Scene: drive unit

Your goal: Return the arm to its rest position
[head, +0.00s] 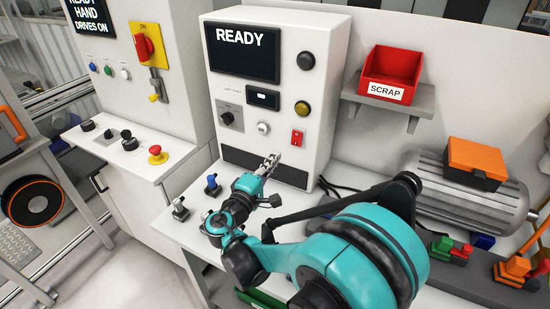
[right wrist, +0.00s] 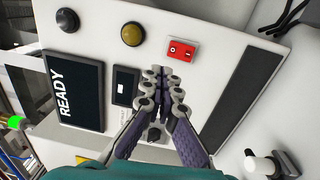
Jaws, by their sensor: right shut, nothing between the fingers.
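My right gripper (head: 270,162) is in front of the lower part of the white control box in the head view, with its arm coming in from the right. It is shut and empty. In the right wrist view the gripper's fingers (right wrist: 160,75) meet in front of the box's panel (right wrist: 210,75), with the red switch (right wrist: 182,50) just past their tips. I cannot tell whether the fingertips touch the panel. My left gripper is not in the frames.
The control box's screen (head: 243,52) reads READY. A red SCRAP bin (head: 391,73) sits on a shelf at the right. A grey motor (head: 440,185) with an orange-topped box (head: 478,158) lies behind my right arm. A small blue-topped switch (head: 212,184) stands on the bench left of the gripper.

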